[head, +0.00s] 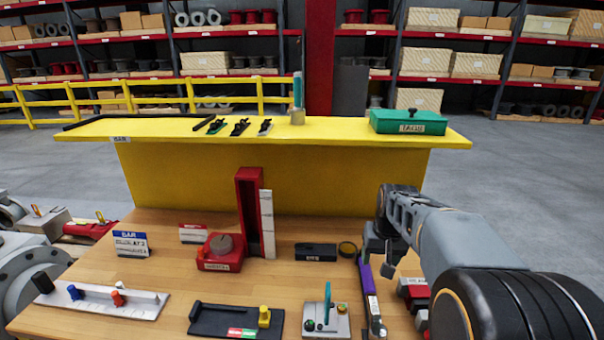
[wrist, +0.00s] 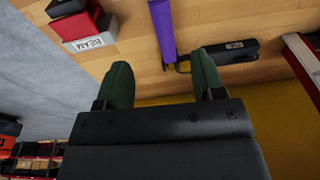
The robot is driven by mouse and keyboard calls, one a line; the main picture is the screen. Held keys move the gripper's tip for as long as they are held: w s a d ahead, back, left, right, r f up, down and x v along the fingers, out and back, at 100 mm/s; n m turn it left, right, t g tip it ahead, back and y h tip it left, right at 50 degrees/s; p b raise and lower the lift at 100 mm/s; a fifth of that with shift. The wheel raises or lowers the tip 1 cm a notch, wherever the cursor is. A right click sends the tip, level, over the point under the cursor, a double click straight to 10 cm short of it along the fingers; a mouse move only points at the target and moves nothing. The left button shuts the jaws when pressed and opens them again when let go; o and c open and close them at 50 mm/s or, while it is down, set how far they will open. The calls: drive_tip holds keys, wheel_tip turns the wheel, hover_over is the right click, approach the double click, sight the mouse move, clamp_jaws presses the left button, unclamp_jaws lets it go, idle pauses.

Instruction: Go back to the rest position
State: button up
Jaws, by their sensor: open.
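My gripper (head: 378,258) hangs over the right part of the wooden bench (head: 180,285) in the head view, partly hidden by my own arm. In the wrist view my gripper (wrist: 163,75) shows two dark green fingers spread wide apart, with nothing between them. A purple-handled tool (wrist: 162,25) lies on the wood beyond the fingertips; it also shows in the head view (head: 366,275), just below the gripper. I cannot tell the height of the fingers above the bench.
A black labelled block (head: 316,252) and a dark ring (head: 347,248) lie left of my gripper. A red upright frame (head: 248,215) stands mid-bench. A red block marked BEAM (wrist: 90,38) is nearby. A yellow shelf (head: 320,135) with a green case (head: 408,121) rises behind.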

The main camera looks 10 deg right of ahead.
drive_tip(key=s+a+n+t, duration=0.1)
drive_tip(key=s+a, duration=0.3)
drive_tip(key=s, duration=0.3)
drive_tip(key=s+a+f+n+t, duration=0.1)
drive_tip(key=s+a, duration=0.4)
drive_tip(key=s, duration=0.2)
drive_tip(key=shift+a, duration=0.2)
